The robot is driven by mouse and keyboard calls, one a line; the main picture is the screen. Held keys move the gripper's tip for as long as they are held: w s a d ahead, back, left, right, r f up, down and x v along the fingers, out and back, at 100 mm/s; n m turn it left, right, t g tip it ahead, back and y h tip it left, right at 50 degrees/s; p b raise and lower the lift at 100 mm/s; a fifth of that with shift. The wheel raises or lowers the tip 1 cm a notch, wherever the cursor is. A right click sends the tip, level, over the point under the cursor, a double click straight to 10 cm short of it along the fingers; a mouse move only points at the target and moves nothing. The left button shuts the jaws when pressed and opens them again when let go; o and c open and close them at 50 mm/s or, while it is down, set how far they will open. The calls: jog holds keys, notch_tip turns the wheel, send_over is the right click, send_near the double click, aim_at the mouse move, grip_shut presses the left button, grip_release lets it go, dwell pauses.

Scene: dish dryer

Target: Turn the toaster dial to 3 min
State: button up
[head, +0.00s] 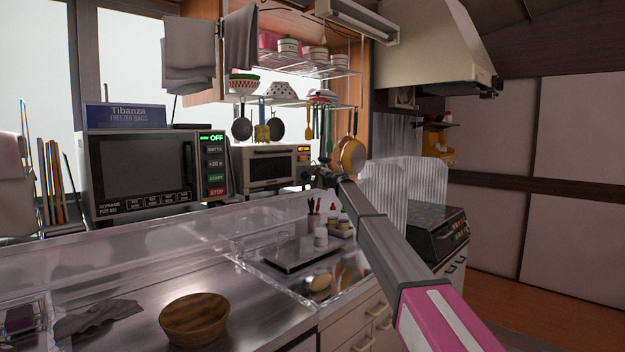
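The toaster (265,167) is a small light-coloured oven with a dark glass door, at the back of the counter in the middle of the head view. Its control panel (303,158) is the narrow right-hand strip of its front, with small dials that are too small to read. My arm comes in from the lower right, and my gripper (322,172) is at its far end, just right of the lower part of that panel. The gripper is small and dark here. I cannot tell whether its fingers are open or whether they touch a dial.
A microwave (150,168) showing OFF stands left of the toaster. Pans and utensils hang above. A clear ledge (150,240) runs along the counter. A wooden bowl (194,318), a grey cloth (97,317) and a dark tray (298,255) lie nearer. A stove (440,235) stands at right.

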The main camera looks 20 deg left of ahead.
dwell(0.3)
jog(key=v, duration=1)
jog(key=shift+s+d, duration=0.25)
jog(key=shift+d, duration=0.1)
